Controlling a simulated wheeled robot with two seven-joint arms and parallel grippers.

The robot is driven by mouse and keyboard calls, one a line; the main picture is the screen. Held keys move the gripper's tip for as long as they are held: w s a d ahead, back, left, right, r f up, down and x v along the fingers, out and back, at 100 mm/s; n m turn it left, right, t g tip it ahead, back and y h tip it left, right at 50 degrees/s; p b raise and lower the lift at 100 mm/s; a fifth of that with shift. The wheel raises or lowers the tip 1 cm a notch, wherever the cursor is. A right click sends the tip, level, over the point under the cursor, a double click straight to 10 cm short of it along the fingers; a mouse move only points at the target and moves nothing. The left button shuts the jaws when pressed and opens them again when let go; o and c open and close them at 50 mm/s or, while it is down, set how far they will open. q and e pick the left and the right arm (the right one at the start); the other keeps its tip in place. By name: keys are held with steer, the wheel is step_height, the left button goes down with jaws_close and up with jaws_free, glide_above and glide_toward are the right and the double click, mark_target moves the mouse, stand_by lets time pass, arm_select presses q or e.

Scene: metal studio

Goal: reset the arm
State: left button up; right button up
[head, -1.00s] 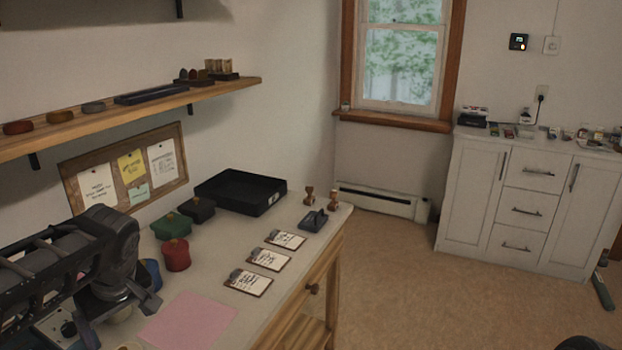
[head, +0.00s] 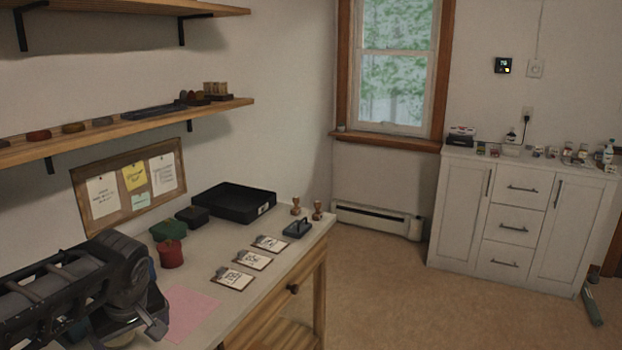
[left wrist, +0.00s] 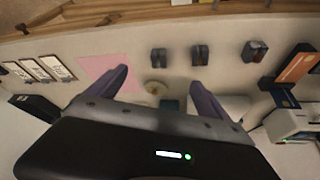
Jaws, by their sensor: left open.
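My left arm comes in from the left in the head view, and its gripper (head: 155,322) hangs over the near end of the workbench (head: 215,327). In the left wrist view its two fingers (left wrist: 160,84) are spread wide apart with nothing between them. A small pale round thing (left wrist: 155,88) lies on the bench beyond the fingers. A pink sheet (left wrist: 106,72) lies beside the left finger, and the sheet also shows in the head view (head: 192,312). My right gripper is not in either view.
A red pot (head: 171,254), a green pot (head: 168,229) and a black tray (head: 234,204) stand along the bench back. Three cards (head: 252,261) lie near the front edge. A wooden shelf (head: 120,133) juts out above. Open floor (head: 390,300) lies right of the bench, before a white cabinet (head: 520,218).

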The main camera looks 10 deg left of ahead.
arm_select(q)
steer(key=w+d+f+m+t+h, duration=0.35)
steer(key=w+d+f+m, duration=0.3)
steer(key=w+d, duration=0.3)
steer(key=s+d+f+m+h+p, duration=0.2)
steer(key=d+f+h+p, duration=0.15)
steer(key=d+f, duration=1)
steer(key=s+d+f+g+p, duration=0.1)
steer(key=s+d+f+g, duration=0.1)
steer(key=s+f, duration=0.3)
steer(key=s+d+f+g+p, duration=0.1)
steer(key=s+d+f, duration=0.4)
steer(key=s, duration=0.6)
steer(key=s+d+f+g+p, duration=0.2)
steer(key=s+d+f, duration=0.1)
steer(key=s+f, duration=0.2)
steer(key=s, duration=0.2)
steer(key=shift+s+d+f+g+h, duration=0.25)
steer(key=shift+s+d+g+h, duration=0.05)
steer(key=shift+s+g+h, duration=0.1)
steer(key=shift+m, duration=0.25)
